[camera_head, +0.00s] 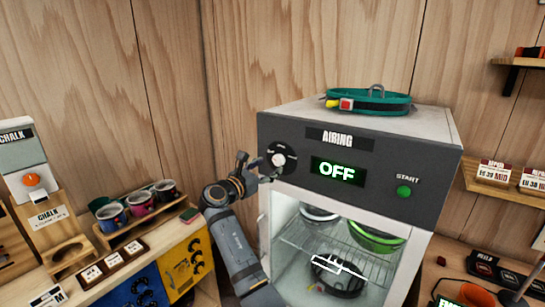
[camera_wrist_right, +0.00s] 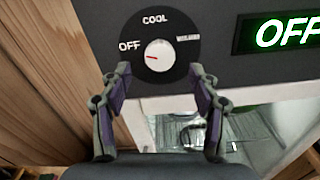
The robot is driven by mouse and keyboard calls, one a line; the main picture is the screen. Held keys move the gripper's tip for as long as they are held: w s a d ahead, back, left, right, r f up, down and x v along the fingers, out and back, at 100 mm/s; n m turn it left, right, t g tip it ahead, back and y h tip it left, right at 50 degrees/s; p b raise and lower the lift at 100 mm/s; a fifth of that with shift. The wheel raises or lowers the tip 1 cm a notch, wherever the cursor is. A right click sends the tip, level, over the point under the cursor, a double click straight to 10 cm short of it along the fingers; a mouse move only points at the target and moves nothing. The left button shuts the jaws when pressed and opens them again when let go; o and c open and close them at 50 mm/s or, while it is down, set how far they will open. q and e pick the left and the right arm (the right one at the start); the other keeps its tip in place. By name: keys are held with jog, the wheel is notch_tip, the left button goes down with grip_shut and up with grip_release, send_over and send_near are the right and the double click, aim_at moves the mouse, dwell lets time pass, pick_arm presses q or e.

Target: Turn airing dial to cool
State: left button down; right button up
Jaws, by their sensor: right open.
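The airing dial (camera_head: 284,157) is a white round knob on a black disc at the upper left of the airing cabinet's dark front panel. In the right wrist view the knob (camera_wrist_right: 159,56) has a red mark pointing left toward OFF; COOL is printed at the top, and the right label is hard to read. The display (camera_head: 337,173) reads OFF in green. My right gripper (camera_head: 260,164) is open in front of the dial. In the wrist view its fingertips (camera_wrist_right: 155,74) are spread to either side, slightly below the knob, with nothing held. My left gripper is out of view.
The airing cabinet (camera_head: 446,165) has a green START button (camera_head: 403,192) and a teal harness belt (camera_head: 368,103) on top. Its lit interior holds a wire rack, a green-rimmed item (camera_head: 377,241) and dark gear. Cups (camera_head: 111,217) stand at left; a wooden wall is behind.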

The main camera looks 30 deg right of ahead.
aim_at(277, 161)
jog(key=p+x, duration=0.1)
jog(key=x, duration=0.3)
jog(key=shift+d, duration=0.25)
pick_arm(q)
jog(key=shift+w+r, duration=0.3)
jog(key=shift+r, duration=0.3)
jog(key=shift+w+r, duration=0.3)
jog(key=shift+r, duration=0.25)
pick_arm(e)
jog(key=shift+w, duration=0.1)
jog(key=c, duration=1.2)
jog(key=shift+f+m+b, duration=0.15)
jog(key=shift+m+b, duration=0.45)
jog(key=m+b, duration=0.8)
jog(key=shift+f+m+b, duration=0.1)
jog(key=shift+m+b, duration=0.3)
pick_arm(q)
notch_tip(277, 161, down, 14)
jog(key=b, duration=0.3)
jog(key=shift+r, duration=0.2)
pick_arm(e)
jog(key=shift+m, duration=1.9)
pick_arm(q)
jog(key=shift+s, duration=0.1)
